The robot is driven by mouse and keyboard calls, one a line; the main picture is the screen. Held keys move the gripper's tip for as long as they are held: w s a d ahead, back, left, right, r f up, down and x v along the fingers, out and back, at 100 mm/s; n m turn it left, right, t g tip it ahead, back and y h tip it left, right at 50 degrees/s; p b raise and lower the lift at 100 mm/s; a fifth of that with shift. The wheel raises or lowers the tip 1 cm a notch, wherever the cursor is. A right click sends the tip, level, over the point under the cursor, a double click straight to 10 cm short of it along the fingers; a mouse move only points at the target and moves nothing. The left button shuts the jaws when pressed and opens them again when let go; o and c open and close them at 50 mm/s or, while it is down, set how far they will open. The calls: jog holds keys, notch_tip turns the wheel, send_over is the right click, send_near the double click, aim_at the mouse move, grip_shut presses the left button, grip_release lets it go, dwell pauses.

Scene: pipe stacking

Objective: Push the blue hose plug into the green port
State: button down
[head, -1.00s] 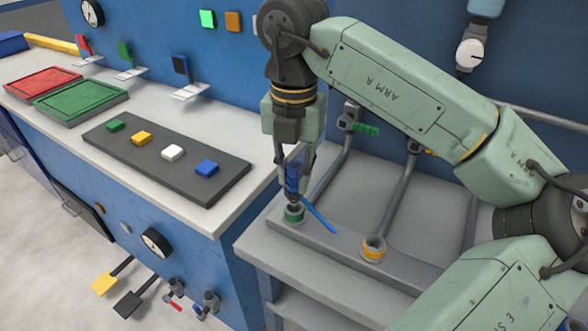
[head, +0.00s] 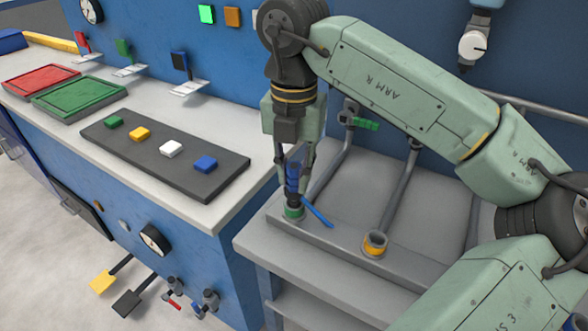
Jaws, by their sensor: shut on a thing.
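The blue hose plug (head: 293,178) is upright between the fingers of my gripper (head: 294,188), which is shut on it. Its dark lower end meets the green port (head: 293,213) on the grey bench. I cannot tell how deep the end sits in the port. A short blue hose (head: 318,215) sticks out from the plug to the lower right. My gripper points straight down over the port and hides part of the plug.
A yellow-ringed port (head: 375,243) stands to the right on the same bench (head: 330,241). Pipes rise behind it, one with a green valve handle (head: 365,125). On the left counter are a dark button panel (head: 220,180) and a green tray (head: 80,98).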

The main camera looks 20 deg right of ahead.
jog(key=shift+f+b, duration=1.05)
jog(key=shift+f, duration=0.05)
jog(key=shift+r, duration=0.1)
jog(key=c, duration=1.3)
grip_release()
jog(key=shift+c, duration=0.2)
